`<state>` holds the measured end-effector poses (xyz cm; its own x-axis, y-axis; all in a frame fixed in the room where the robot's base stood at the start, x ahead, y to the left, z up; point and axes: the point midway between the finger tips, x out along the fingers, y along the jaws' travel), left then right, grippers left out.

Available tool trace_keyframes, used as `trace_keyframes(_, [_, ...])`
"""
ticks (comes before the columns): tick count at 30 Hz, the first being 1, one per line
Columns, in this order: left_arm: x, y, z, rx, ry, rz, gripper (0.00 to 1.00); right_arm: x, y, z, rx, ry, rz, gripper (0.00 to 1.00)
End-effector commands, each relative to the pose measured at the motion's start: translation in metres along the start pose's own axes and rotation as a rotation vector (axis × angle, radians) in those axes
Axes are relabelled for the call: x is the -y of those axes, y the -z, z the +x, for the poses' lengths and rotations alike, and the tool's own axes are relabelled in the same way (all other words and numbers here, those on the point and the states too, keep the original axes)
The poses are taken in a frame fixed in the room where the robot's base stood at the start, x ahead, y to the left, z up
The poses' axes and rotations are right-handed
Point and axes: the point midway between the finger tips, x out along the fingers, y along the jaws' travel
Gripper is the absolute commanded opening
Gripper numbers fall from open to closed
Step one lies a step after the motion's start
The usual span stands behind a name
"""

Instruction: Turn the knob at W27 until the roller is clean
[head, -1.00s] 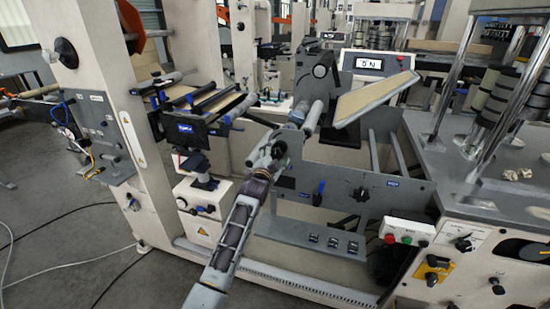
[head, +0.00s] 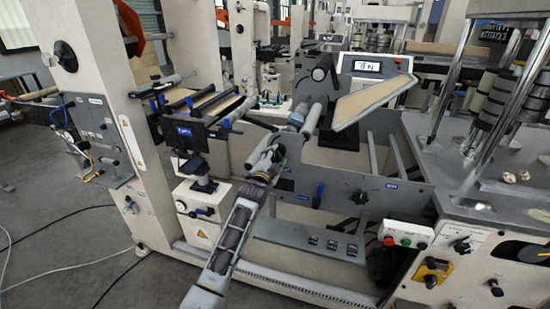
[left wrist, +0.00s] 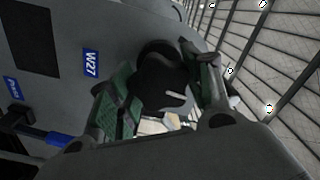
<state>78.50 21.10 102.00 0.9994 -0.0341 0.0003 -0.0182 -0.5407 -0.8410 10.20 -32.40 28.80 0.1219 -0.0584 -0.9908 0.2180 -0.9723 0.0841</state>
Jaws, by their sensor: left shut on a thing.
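The black knob (left wrist: 160,82) sits beside the blue W27 label (left wrist: 91,62) on a grey panel in the left wrist view. A pale mark shows on the knob's face. The green-padded fingers of my left gripper (left wrist: 163,88) are on either side of the knob and shut on it. In the head view my left gripper (head: 268,165) is at the left end of the grey machine panel and hides the knob. Light grey rollers (head: 312,118) show just above it; I cannot tell how clean they are. My right gripper is not in view.
A tilted tan board (head: 372,98) and a display (head: 368,65) stand behind the panel. Another knob (head: 361,197) and a button box (head: 405,234) are to the right. In the left wrist view, a blue-ended lever (left wrist: 58,139) sits near a second blue label (left wrist: 12,88).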

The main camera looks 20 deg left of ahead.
Motion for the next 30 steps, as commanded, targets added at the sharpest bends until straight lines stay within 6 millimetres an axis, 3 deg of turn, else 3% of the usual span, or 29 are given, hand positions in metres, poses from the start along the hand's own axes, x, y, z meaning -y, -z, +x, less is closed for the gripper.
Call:
trace_keyframes(18, [0.000,0.000,0.000,0.001,-0.003,0.332,0.26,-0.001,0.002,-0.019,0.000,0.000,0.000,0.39])
trace_keyframes(30, [-0.001,-0.001,0.000,0.000,-0.003,0.357,0.26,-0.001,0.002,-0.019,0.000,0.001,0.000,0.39])
